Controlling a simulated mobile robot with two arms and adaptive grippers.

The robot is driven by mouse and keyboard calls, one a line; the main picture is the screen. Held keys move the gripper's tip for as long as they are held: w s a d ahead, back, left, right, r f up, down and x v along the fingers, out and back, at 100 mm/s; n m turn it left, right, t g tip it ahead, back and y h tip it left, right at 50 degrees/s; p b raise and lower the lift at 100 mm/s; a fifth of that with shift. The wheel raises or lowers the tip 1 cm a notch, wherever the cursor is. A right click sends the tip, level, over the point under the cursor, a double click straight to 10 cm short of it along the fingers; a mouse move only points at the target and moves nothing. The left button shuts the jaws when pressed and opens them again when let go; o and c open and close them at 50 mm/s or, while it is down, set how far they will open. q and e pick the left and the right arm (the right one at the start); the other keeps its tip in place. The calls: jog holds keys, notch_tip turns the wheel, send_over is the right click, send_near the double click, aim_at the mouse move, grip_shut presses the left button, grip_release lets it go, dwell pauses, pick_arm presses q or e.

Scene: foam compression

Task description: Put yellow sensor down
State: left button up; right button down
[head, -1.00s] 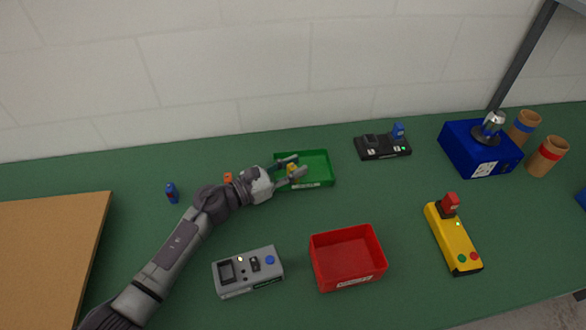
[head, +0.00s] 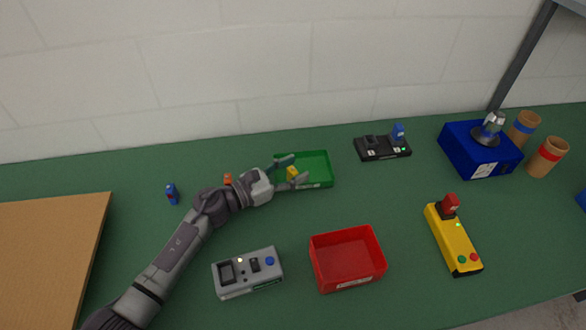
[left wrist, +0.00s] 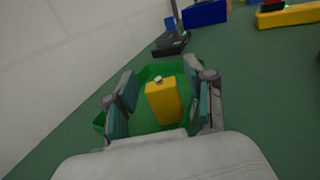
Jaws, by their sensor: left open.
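The yellow sensor (head: 292,173) is a small yellow block in the green tray (head: 321,171). In the left wrist view the yellow sensor (left wrist: 164,101) has a pale knob on top and stands in the green tray (left wrist: 147,73). My left gripper (head: 291,170) is open at the tray's left side, its fingers reaching over it. In the left wrist view its fingers (left wrist: 163,103) are spread on both sides of the sensor, with gaps. My right gripper is not in view.
A red tray (head: 347,260) and a grey device (head: 247,271) stand in front. A black device (head: 382,147) stands behind right, with a yellow controller (head: 452,238) and blue box (head: 480,150) farther right. A small orange object (head: 228,178) and blue item (head: 172,193) lie near my arm.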

pick_arm(q)
jog(key=b+v, duration=0.1)
jog(key=v, duration=0.6)
jog(key=shift+s+a, duration=0.1)
jog(key=shift+a, duration=0.1)
